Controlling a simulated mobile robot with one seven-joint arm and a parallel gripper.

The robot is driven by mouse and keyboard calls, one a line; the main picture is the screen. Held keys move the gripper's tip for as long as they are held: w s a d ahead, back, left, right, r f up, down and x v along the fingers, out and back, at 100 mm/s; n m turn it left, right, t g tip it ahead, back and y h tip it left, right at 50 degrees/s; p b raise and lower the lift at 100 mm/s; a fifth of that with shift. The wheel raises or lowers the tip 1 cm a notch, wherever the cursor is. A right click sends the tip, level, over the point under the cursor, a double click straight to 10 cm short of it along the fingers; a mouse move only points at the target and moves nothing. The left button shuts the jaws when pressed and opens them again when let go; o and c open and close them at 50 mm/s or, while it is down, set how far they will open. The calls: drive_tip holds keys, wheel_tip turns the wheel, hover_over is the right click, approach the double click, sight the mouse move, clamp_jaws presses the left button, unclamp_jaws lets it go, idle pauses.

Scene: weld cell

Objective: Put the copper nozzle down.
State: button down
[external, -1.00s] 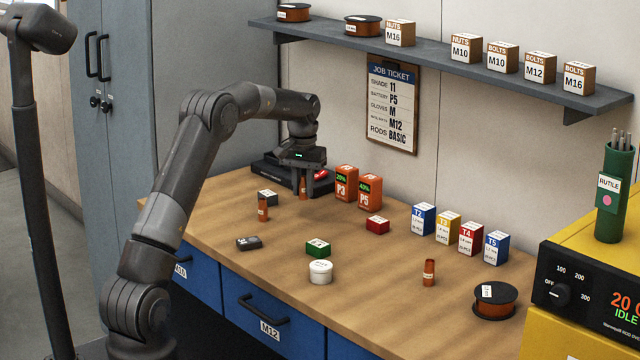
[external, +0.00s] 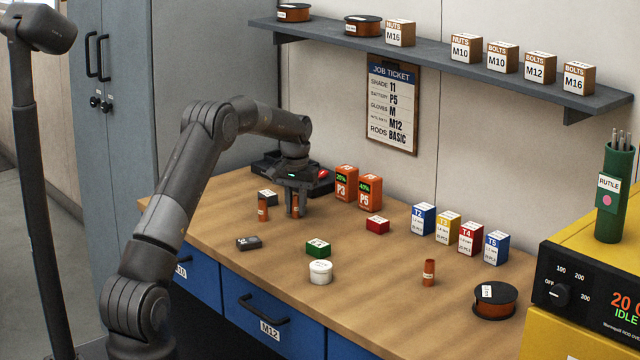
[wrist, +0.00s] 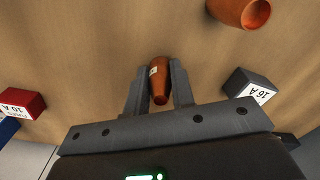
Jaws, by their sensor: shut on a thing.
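My gripper (external: 295,205) is over the back left part of the bench, pointing down. It is shut on a copper nozzle (external: 295,206), which stands upright between the fingers. In the wrist view the copper nozzle (wrist: 159,80) shows between the two fingers (wrist: 156,92), with a small white label on its side. Its lower end is at or close to the bench top; I cannot tell whether it touches. Another copper nozzle (external: 429,272) stands at the front right.
A dark box (external: 268,197) stands close behind the left nozzle. Orange battery packs (external: 369,193) stand to the right of my gripper. A black tray-like unit (external: 270,165) is behind it.

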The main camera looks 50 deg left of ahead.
sight(296, 196)
drive_tip(key=c, duration=1.2)
unclamp_jaws()
drive_tip(key=shift+c, duration=0.2)
wheel_tip(296, 196, up, 12)
drive_tip(key=shift+f, duration=0.15)
drive_tip(key=s+d+r+m+t, duration=0.1)
drive_tip(key=s+d+r+t, duration=0.1)
drive_tip(key=s+d+r, duration=0.65)
drive_tip(key=s+d+r+m+t, duration=0.1)
drive_tip(key=s+d+r+m, duration=0.1)
drive_tip(key=s+d+r, duration=0.65)
drive_tip(key=s+d+f+t, duration=0.1)
drive_tip(key=s+d+f, duration=0.2)
drive_tip(key=s, duration=0.5)
drive_tip(key=s+d+f+m, duration=0.1)
drive_tip(key=s+d+f, duration=0.3)
drive_tip(key=s, duration=0.4)
drive_tip(key=s+d+f+m+t, duration=0.1)
drive_tip(key=s+d+f, duration=0.2)
drive_tip(key=s+d, duration=0.2)
drive_tip(key=s, duration=0.3)
drive_tip(key=shift+f+t, duration=0.2)
drive_tip(key=shift+t, duration=0.1)
